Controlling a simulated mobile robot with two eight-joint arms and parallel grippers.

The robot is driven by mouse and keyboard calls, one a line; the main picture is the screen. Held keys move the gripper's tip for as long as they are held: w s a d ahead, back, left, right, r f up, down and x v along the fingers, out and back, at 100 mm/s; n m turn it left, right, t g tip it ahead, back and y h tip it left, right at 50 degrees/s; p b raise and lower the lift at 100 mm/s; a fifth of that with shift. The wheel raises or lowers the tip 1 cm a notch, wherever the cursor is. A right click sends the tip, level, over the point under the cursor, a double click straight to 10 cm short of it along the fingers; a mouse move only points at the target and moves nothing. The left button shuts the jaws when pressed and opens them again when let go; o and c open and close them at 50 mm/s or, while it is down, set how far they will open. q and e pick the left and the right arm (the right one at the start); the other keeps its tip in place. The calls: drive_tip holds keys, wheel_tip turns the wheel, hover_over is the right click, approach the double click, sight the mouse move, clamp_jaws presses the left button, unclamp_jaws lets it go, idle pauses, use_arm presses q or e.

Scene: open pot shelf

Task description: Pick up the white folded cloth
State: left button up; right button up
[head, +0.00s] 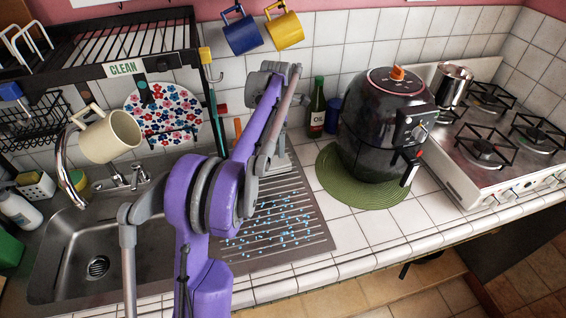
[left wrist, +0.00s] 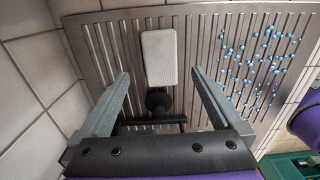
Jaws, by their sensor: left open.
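A pale grey-white flat rectangle (left wrist: 160,57) with rounded corners lies on the ribbed metal drainboard in the left wrist view; it looks like the white folded cloth. My left gripper (left wrist: 160,76) is open, with one finger on each side of this rectangle and clear space to both. A dark rounded shape at its near end shows between the fingers; I cannot tell what it is. In the head view my left gripper (head: 280,165) is over the back of the drainboard, and my arm hides most of that spot. My right gripper is not in view.
The drainboard (head: 310,235) has blue-white drops on its right part. A black air fryer (head: 375,135) stands right on a green mat (head: 335,190), with an oil bottle (head: 317,108) behind. The sink (head: 140,260) is left. A tiled wall (left wrist: 25,75) rises close beside my gripper.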

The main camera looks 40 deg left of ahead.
sight(275, 161)
use_arm(q)
drive_tip(key=f, duration=0.9)
drive_tip(key=shift+s+a, duration=0.2)
drive_tip(key=shift+s, duration=0.1)
drive_tip(key=c, duration=1.3)
